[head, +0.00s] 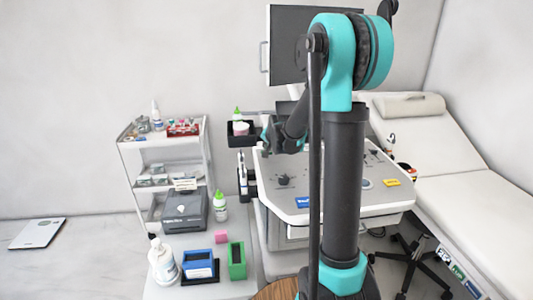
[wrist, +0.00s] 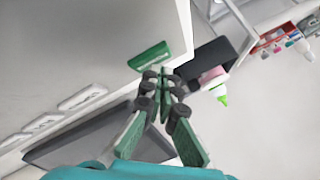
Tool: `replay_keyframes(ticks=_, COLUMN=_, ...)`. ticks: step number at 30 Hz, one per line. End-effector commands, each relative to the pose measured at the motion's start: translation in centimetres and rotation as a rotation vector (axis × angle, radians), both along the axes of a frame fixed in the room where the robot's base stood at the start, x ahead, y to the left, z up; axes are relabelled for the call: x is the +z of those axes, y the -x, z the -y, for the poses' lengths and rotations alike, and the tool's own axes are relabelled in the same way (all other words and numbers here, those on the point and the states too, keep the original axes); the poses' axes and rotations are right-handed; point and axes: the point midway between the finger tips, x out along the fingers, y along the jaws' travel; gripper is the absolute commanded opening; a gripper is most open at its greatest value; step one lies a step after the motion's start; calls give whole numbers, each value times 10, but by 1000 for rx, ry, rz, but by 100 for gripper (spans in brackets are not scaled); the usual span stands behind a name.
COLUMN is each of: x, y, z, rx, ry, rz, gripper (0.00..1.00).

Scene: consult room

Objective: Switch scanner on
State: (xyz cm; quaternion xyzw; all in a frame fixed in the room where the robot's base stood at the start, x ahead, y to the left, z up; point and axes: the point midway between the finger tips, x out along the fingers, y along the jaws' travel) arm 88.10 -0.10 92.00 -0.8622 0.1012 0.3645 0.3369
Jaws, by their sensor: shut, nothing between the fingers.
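The scanner is a white console (head: 345,205) with a control panel and a dark monitor (head: 305,45) above it; my arm hides part of both. My gripper (head: 268,138) is over the panel's far left side. In the wrist view my gripper (wrist: 162,74) is shut and empty, its fingertips close to a green rectangular piece (wrist: 150,57) on the edge of a white surface. I cannot tell whether they touch it. The green piece is not clearly visible in the head view.
A black holder with a green-capped bottle (head: 238,125) is left of my gripper; it also shows in the wrist view (wrist: 212,65). A shelf cart (head: 165,140) and a side table with bottles and boxes stand left. An exam couch (head: 450,160) is right.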

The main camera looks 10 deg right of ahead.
Motion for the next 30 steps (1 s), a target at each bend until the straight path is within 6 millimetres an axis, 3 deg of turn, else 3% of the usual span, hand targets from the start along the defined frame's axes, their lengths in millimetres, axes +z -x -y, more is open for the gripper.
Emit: replay_keyframes(ticks=30, x=-9, y=0, z=0, rx=0, ry=0, rz=0, gripper=0)
